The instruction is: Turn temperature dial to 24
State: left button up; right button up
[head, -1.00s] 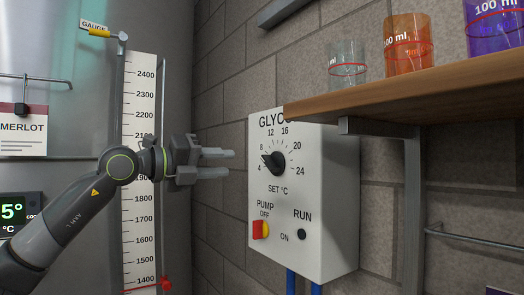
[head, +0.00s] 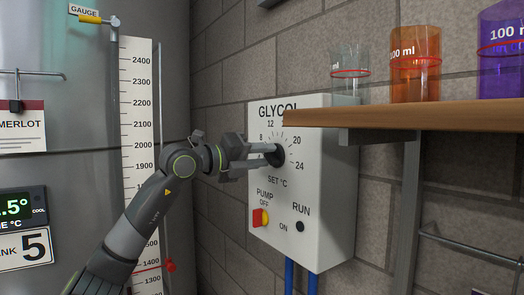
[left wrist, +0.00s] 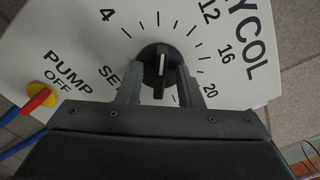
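The temperature dial (head: 279,155) is a black knob on the white GLYCOL control box (head: 320,225), partly hidden by my left gripper in the head view. In the left wrist view the dial (left wrist: 161,64) shows a bar with a white line pointing up, between the 4 and the 12. My left gripper (head: 272,155) reaches in from the left at the dial. In the left wrist view its fingers (left wrist: 159,85) are open, one on each side of the knob's bar, with a visible gap to it. My right gripper is in neither view.
A wooden shelf (head: 440,115) with beakers juts out just right of and above the dial, covering the box's top right corner. A red-and-yellow pump switch (head: 260,217) sits below the dial. A gauge board (head: 138,100) and steel tank stand left.

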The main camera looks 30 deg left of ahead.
pick_arm(q)
jog(key=shift+w, duration=0.1)
grip_shut()
